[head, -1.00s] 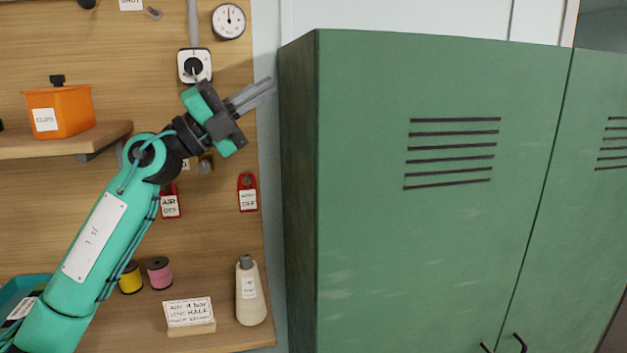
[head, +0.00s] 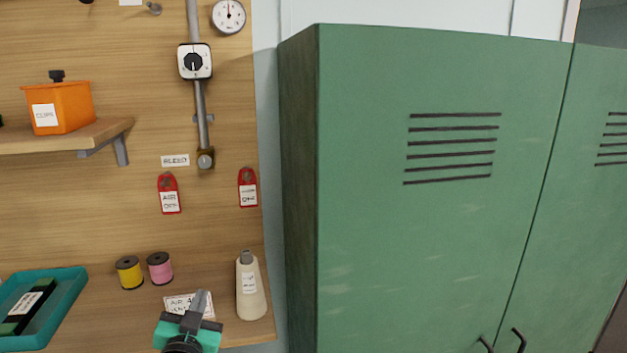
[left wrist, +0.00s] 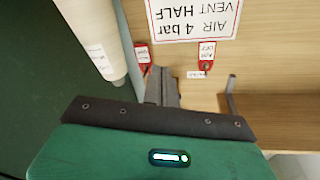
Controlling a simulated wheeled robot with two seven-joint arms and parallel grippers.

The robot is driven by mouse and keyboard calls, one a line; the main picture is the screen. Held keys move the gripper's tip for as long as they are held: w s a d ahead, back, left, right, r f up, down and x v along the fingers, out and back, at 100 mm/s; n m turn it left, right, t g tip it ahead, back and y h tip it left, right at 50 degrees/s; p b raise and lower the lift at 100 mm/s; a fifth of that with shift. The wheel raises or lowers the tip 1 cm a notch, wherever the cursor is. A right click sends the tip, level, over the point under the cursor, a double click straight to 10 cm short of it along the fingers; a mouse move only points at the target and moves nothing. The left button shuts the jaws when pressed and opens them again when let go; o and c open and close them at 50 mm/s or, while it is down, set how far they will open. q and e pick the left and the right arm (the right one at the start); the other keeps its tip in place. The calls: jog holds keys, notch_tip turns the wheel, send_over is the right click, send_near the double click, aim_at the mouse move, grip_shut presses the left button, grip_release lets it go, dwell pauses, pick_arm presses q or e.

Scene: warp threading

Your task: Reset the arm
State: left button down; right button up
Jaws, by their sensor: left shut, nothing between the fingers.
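My left gripper (head: 199,302) is low in the head view, at the bottom edge, with its fingers together and nothing between them. It stands in front of the white instruction card (head: 176,301) and covers part of it. In the left wrist view the shut fingers (left wrist: 161,85) point toward the board, and the card (left wrist: 193,18) shows upside down, reading "AIR 4 bar, VENT HALF". The valve with the black knob (head: 194,62) is on the grey pipe, well above the gripper. My right gripper is in neither view.
A cream cone (head: 250,287) stands just right of the gripper. Yellow (head: 129,273) and pink (head: 160,268) spools and a teal tray (head: 72,286) are to the left. Red tags (head: 169,195) hang above. An orange box (head: 60,107) sits on a shelf; a green locker (head: 420,240) fills the right.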

pick_arm(q)
jog(key=s+a+f+n+g, duration=0.2)
jog(key=s+f+g, duration=0.6)
jog(key=s+f, duration=0.7)
jog(key=s+d+f+m+g+h, duration=0.1)
jog(key=s+f+g, duration=0.4)
jog(key=s, duration=0.5)
jog(key=s+d+f+g+h, duration=0.1)
jog(key=s+f+g, duration=0.1)
jog(key=s+f, duration=0.55)
notch_tip(320, 180, down, 31)
jog(key=s+g, duration=0.2)
jog(key=s+a+f, duration=0.2)
jog(key=s+f, duration=0.7)
jog(key=f, duration=0.1)
jog(key=s+a+f+b, duration=0.1)
jog(key=s+f, duration=0.8)
jog(key=f, duration=0.1)
jog(key=shift+s+a+g+y+b, duration=0.3)
jog(key=shift+s+a+g, duration=0.05)
jog(key=shift+g, duration=0.05)
